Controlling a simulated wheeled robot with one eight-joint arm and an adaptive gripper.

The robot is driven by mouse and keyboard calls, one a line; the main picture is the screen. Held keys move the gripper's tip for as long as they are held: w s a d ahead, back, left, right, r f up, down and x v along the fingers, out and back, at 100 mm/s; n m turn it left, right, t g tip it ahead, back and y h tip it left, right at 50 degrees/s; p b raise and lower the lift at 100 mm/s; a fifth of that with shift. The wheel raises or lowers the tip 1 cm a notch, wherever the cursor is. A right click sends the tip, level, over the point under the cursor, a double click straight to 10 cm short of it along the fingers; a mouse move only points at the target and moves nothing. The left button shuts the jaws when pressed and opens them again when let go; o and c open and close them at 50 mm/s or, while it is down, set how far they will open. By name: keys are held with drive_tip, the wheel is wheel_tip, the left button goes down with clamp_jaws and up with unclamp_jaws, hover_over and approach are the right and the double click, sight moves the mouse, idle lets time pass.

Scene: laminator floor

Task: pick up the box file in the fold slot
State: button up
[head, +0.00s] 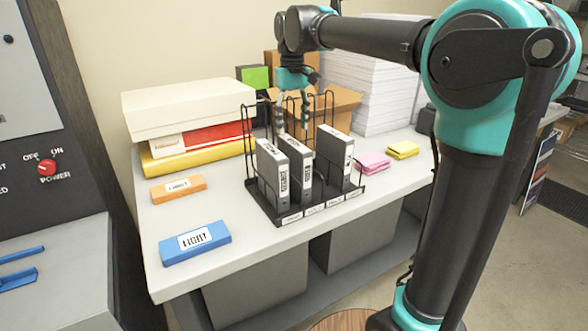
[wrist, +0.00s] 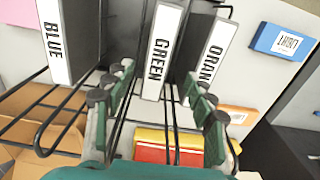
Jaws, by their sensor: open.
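A black wire rack (head: 262,205) on the table holds three dark box files with white labels, standing upright. They are a left file (head: 272,170), a middle file (head: 301,158) and a right file (head: 335,160). A wider gap lies between middle and right. The rack's front slot labels are too small to read. In the wrist view the spines read BLUE (wrist: 55,40), GREEN (wrist: 160,55) and a cut-off ORAN (wrist: 210,55). My gripper (head: 292,112) is open and empty above the rack's back. In the wrist view its fingers (wrist: 160,92) appear either side of the GREEN file's near end; contact is unclear.
Left on the table are a blue box (head: 195,243), an orange box (head: 178,189) and a stack topped by a white box (head: 185,105). Behind are a cardboard box (head: 340,105) and paper stacks (head: 375,90). Pink (head: 372,163) and yellow pads (head: 403,149) lie right. Tall rack wires surround my fingers.

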sight(294, 168)
drive_tip(key=f, duration=1)
drive_tip(key=shift+d, duration=0.2)
drive_tip(key=shift+r, duration=0.1)
clamp_jaws()
